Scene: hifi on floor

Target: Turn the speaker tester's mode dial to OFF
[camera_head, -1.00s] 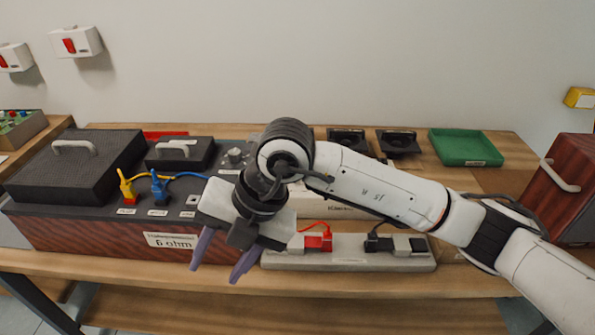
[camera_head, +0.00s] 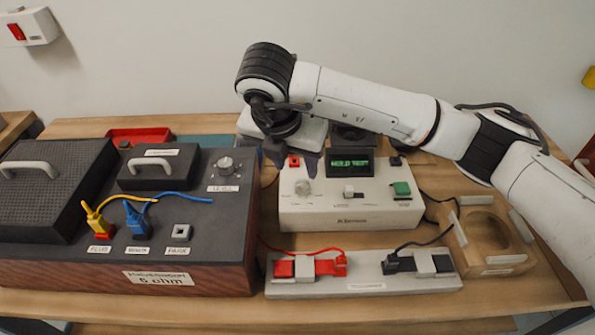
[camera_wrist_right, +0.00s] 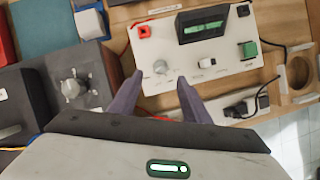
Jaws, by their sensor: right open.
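The speaker tester (camera_head: 350,209) is a white box on the bench with a green-lit display reading something like "HOLD TEST" (camera_head: 350,164). Its pale round dial (camera_head: 303,187) is at the left of its top face, with printed marks too small to read. In the wrist view the tester (camera_wrist_right: 225,61) lies ahead, and the dial (camera_wrist_right: 161,67) appears between my fingertips. My right gripper (camera_head: 292,163) is open and empty, above the tester's back left part, its purple fingers pointing down. In the wrist view the fingers (camera_wrist_right: 160,79) show no contact with the dial. My left gripper is not in view.
A dark 6 ohm box (camera_head: 202,238) with a silver knob (camera_head: 225,165) and yellow and blue plugs stands left. A grey terminal strip (camera_head: 362,285) with red and black leads lies in front. A wooden holder (camera_head: 490,245) is at right.

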